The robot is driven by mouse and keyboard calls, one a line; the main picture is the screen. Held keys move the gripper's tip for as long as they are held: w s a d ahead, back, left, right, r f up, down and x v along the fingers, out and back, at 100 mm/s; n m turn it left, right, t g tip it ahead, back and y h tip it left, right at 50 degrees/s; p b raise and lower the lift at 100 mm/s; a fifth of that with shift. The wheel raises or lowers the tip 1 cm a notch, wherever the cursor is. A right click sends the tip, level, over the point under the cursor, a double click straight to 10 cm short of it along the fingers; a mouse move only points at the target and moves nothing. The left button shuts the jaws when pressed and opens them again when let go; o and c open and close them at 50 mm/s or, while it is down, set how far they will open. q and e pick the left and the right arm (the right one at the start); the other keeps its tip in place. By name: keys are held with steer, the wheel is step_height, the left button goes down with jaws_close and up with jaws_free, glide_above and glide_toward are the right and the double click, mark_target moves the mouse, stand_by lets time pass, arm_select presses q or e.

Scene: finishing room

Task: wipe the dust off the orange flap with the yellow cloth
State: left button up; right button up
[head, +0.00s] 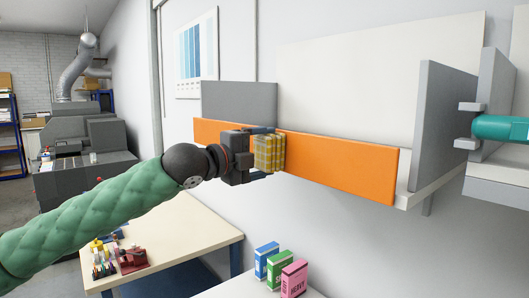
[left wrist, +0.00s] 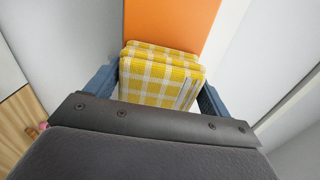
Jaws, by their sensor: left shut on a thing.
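The orange flap (head: 340,165) is a long upright board along the front of a wall shelf; it also shows in the left wrist view (left wrist: 175,22). I cannot make out dust on it. My left gripper (head: 264,152) is shut on the folded yellow checked cloth (head: 268,154), in front of the flap left of its middle. In the left wrist view the cloth (left wrist: 160,80) sits between the two blue-grey fingers, its far edge at the flap; I cannot tell whether they touch.
A grey upright panel (head: 442,125) stands at the flap's right end, beside my right gripper. A grey board (head: 238,100) rises behind the flap's left part. Below are a table (head: 190,235) with small items and several coloured boxes (head: 279,265). The space before the flap's right half is clear.

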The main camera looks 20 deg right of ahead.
arm_select(q)
steer(key=shift+a, duration=0.1)
steer(key=shift+a, duration=0.45)
steer(key=shift+p+v, duration=0.35)
steer(key=shift+v, duration=2)
steer(key=shift+s, duration=0.15)
steer(key=shift+p+v, duration=0.3)
steer(key=shift+v, duration=1.15)
